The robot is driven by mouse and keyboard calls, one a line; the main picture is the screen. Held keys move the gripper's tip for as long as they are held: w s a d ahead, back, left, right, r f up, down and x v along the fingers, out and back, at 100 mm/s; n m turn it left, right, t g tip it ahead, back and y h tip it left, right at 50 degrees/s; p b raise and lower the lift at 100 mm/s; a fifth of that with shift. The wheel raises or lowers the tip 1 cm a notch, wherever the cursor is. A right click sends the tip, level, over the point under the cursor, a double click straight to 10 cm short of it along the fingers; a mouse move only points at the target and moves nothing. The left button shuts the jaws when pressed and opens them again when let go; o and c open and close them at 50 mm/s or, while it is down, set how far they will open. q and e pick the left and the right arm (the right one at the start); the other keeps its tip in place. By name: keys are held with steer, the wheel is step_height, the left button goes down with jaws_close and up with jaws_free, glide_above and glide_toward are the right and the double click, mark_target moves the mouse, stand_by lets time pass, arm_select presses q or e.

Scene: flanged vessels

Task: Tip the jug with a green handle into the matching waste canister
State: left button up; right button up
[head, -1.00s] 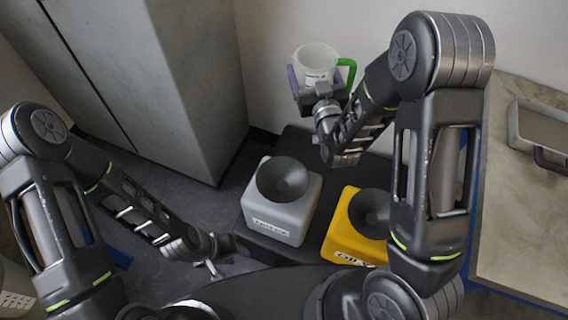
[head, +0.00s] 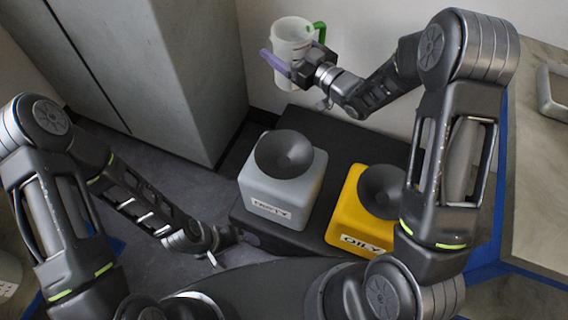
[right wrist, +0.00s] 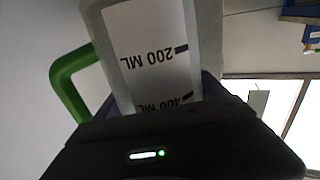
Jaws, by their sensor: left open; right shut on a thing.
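The pale translucent jug (head: 291,40) with a green handle (head: 319,33) is held upright near the wall, above and behind the dark platform. My right gripper (head: 290,66) is shut on its body. In the right wrist view the jug (right wrist: 152,45) shows a label with 200 ML and 400 ML marks, and its green handle (right wrist: 66,84) is at the left. Its contents are hidden. A grey canister (head: 282,190) with a black funnel top stands on the platform; its label is hard to read. A yellow canister (head: 361,212) labelled OILY has a similar funnel. My left gripper (head: 222,248) is open, empty and low, left of the platform.
The dark platform (head: 336,130) has bare room behind the canisters. A grey cabinet (head: 180,80) stands at the left. A worktop (head: 540,170) with a tray (head: 554,95) lies at the right. My right upper arm partly blocks the yellow canister.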

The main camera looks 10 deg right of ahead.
arm_select(q)
steer(key=shift+o, duration=0.7)
step_height(320, 180, down, 8)
steer(key=b, duration=0.5)
steer(key=shift+r, duration=0.15)
arm_select(e)
steer(key=f+n+g+y, duration=0.1)
steer(key=f, duration=0.2)
steer(key=f+n+g+y, duration=0.1)
steer(key=f, duration=0.2)
steer(key=f+n+g+y, duration=0.1)
steer(key=f, duration=0.2)
steer(key=shift+s+a+f+y, duration=0.1)
steer(key=shift+s+f+y, duration=0.1)
steer(key=shift+s+y, duration=0.2)
arm_select(q)
step_height(320, 180, down, 5)
steer(key=b, duration=0.5)
arm_select(e)
steer(key=s+d+f+n+g+y, duration=0.2)
steer(key=s+f+n+g+y, duration=0.1)
steer(key=f, duration=0.7)
steer(key=shift+s+d+n+g, duration=0.25)
steer(key=shift+n+g, duration=0.25)
steer(key=shift+g, duration=0.5)
